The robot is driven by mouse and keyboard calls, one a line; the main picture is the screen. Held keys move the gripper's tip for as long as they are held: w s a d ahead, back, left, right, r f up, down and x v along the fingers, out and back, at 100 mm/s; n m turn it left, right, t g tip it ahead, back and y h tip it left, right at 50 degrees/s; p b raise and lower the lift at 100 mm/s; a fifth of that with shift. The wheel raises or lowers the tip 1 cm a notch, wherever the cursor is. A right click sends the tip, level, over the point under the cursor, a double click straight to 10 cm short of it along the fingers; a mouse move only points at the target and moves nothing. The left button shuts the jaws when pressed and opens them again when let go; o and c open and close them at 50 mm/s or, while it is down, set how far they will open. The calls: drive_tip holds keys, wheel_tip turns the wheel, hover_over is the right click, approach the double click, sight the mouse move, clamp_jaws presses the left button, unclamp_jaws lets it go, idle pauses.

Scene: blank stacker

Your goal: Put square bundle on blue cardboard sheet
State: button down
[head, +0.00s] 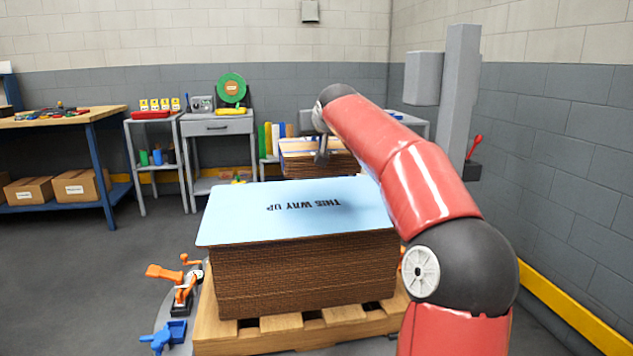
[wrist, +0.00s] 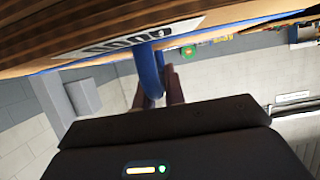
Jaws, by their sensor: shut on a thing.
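The blue cardboard sheet (head: 250,215), printed "THIS WAY UP", lies flat on a brown stack. The square bundle (head: 298,165) is brown and layered, and shows at the sheet's far edge in the head view, partly behind my arm. In the wrist view the bundle (wrist: 60,25) fills the top, with a white label and a blue strap (wrist: 150,72). My gripper (wrist: 158,88) is shut on the bundle, its fingers at the strap; it also shows small in the head view (head: 322,150). I cannot tell whether the bundle touches the sheet.
The brown stack (head: 300,275) stands on a wooden pallet (head: 250,333). An orange clamp-like tool (head: 175,275) and a blue part (head: 163,338) are at its left. A grey column (head: 460,90) stands at the right wall. Workbenches line the back; the left floor is clear.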

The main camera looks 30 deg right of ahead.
wheel_tip(320, 180, down, 12)
drive_tip(key=shift+f+b, duration=0.15)
drive_tip(key=shift+b, duration=0.95)
drive_tip(key=shift+f, duration=0.1)
drive_tip(key=c, duration=1.5)
unclamp_jaws()
